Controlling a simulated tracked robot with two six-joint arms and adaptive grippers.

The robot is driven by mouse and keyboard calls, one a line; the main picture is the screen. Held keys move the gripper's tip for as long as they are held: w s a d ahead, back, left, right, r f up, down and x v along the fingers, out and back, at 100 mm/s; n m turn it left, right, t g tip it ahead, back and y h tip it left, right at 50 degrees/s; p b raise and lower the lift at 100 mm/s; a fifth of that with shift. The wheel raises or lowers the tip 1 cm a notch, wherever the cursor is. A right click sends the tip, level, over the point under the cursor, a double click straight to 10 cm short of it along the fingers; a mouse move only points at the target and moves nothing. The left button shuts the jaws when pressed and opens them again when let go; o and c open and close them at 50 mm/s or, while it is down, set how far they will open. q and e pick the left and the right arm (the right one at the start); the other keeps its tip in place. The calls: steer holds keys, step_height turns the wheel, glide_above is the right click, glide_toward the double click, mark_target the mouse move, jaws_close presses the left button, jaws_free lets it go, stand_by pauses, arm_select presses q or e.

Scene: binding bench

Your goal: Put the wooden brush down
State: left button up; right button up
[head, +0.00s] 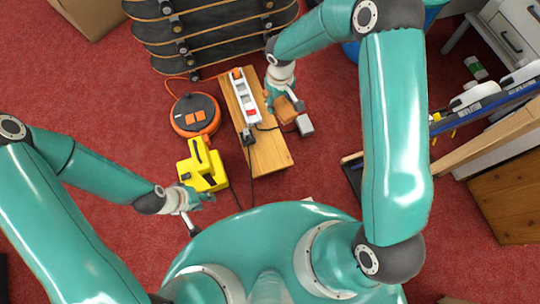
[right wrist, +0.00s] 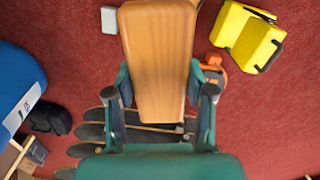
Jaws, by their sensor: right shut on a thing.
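The wooden brush (head: 287,109) is an orange-brown block held by my right gripper (head: 276,99), beside the right edge of the plank. In the right wrist view the brush (right wrist: 160,60) shows as a long, tapered wooden face with rounded corners. It sits between the two fingers of the right gripper (right wrist: 160,105), which is shut on it. Bristles are not visible. The brush appears to be above the floor, but its exact height cannot be told. My left gripper (head: 196,205) is near the front of the yellow tool, with nothing visibly held; its finger opening is unclear.
A wooden plank (head: 274,155) carries a white power strip (head: 244,96). An orange cable reel (head: 195,114) and yellow tool (head: 203,168) lie left of it. A small grey box (head: 304,125) is close to the brush. Skateboards (head: 215,45) stand behind.

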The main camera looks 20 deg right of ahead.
step_height(320, 180, down, 18)
steer(key=a+n+b, duration=0.2)
steer(key=b, duration=1.3)
glide_above(271, 156)
step_height(271, 156, down, 16)
steer(key=shift+r, duration=0.15)
arm_select(q)
step_height(271, 156, down, 20)
steer(key=b, duration=0.2)
steer(key=shift+r, duration=0.2)
arm_select(e)
steer(key=shift+w+f, duration=0.1)
steer(key=shift+f, duration=2.25)
arm_select(q)
steer(key=shift+f, duration=0.15)
arm_select(e)
steer(key=shift+f, duration=0.1)
steer(key=o, duration=1)
